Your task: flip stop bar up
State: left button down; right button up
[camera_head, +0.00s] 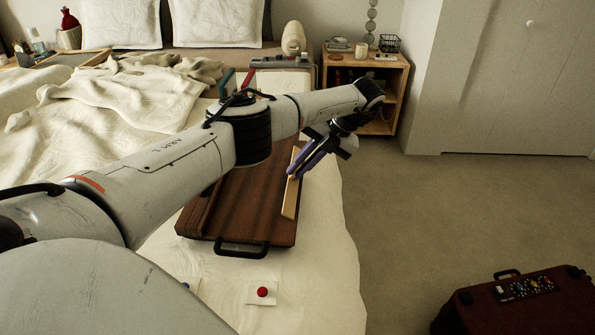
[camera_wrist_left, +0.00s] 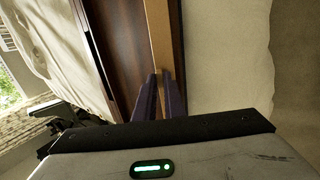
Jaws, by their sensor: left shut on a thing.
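The stop bar is a light wooden strip (camera_head: 290,202) along the right edge of a dark brown wooden board (camera_head: 228,205) with a black handle, on the bed. My left gripper (camera_head: 293,172) reaches over the board from the left, its purple fingers on the strip partway along its length. In the left wrist view the fingers (camera_wrist_left: 163,92) are shut on the stop bar (camera_wrist_left: 157,35), beside the dark board (camera_wrist_left: 122,40). My arm hides the board's far part. I cannot tell how far the bar is tilted. My right gripper is not in view.
A red button on a white base (camera_head: 262,292) lies on the bed in front of the board. A dark red suitcase (camera_head: 520,305) is on the floor at lower right. A wooden nightstand (camera_head: 400,75) stands behind my gripper. The carpet to the right is mostly clear.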

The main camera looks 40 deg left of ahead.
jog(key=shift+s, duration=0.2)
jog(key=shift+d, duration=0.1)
pick_arm(q)
jog(key=c, duration=1.8)
grip_release()
jog(key=shift+c, duration=0.2)
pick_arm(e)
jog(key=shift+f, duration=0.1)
pick_arm(q)
jog(key=shift+r, duration=0.1)
jog(key=b+v, duration=0.3)
jog(key=v, duration=0.4)
jog(key=shift+r+b, duration=0.2)
jog(key=shift+b, duration=0.2)
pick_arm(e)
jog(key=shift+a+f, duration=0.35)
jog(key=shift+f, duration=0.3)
pick_arm(q)
jog(key=shift+d, duration=0.15)
